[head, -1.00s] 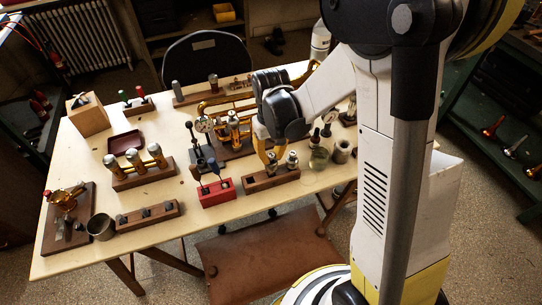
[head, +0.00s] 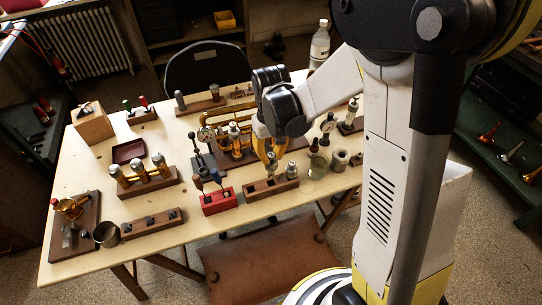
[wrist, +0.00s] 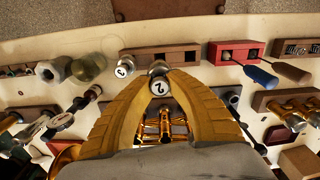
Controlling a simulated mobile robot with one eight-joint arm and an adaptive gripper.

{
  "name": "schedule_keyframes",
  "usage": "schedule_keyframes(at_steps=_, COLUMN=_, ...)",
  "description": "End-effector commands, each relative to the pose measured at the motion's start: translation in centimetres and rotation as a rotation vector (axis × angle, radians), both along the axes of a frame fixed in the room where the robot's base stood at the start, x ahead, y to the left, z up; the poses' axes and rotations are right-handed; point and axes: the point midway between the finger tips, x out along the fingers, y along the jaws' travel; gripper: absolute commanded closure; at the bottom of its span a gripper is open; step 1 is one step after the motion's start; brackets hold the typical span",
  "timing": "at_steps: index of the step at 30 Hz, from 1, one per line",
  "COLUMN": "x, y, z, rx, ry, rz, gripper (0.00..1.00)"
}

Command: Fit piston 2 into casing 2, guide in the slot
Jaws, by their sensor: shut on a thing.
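Piston 2 (wrist: 159,86), a silver piston with a white cap marked 2, is between the yellow fingertips of my gripper (wrist: 160,78). Whether the piston's lower end is clear of the block is hard to tell. The brass horn (head: 248,105) lies behind my gripper, partly hidden by it. Its brass tubing also shows between my fingers in the wrist view (wrist: 165,126). Casing 2 and its slot cannot be made out.
Piston 3 (wrist: 125,70) stands in the same block, right beside my gripper in the head view (head: 291,171). A red block with screwdrivers (head: 219,203) is to the left.

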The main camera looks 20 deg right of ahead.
Motion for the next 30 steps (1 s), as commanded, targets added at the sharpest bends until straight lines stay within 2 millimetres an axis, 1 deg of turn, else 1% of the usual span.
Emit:
schedule_keyframes(at_steps=1, x=0.0, y=0.0, z=0.4, rx=0.000, ry=0.000, rz=0.000, gripper=1.00)
schedule_keyframes(at_steps=16, x=0.0, y=0.0, z=2.9, rx=0.000, ry=0.000, rz=0.000, gripper=1.00)
schedule_keyframes(at_steps=30, x=-0.1, y=-0.1, z=3.1, rx=0.000, ry=0.001, rz=-0.003, gripper=1.00)
